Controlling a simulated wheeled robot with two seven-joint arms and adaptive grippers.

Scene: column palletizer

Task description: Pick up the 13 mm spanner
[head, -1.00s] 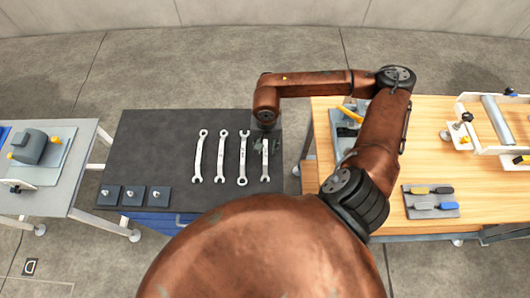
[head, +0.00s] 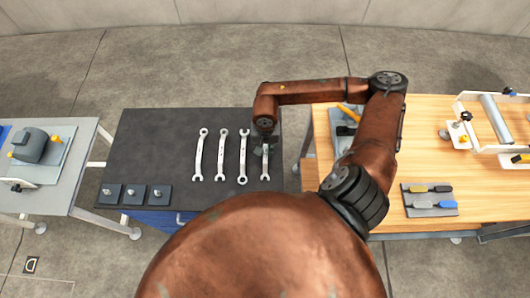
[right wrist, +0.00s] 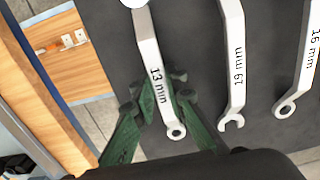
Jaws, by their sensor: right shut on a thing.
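I cannot tell whether the spanner is clear of the mat. My left gripper is not in view.
The 19 mm spanner (right wrist: 236,60) and a further spanner (right wrist: 303,70) lie beside it. Three small dark blocks (head: 135,194) sit at the dark worktop's (head: 150,145) front left. A wooden bench (head: 430,150) with fixtures stands right; a grey table (head: 60,190) stands left.

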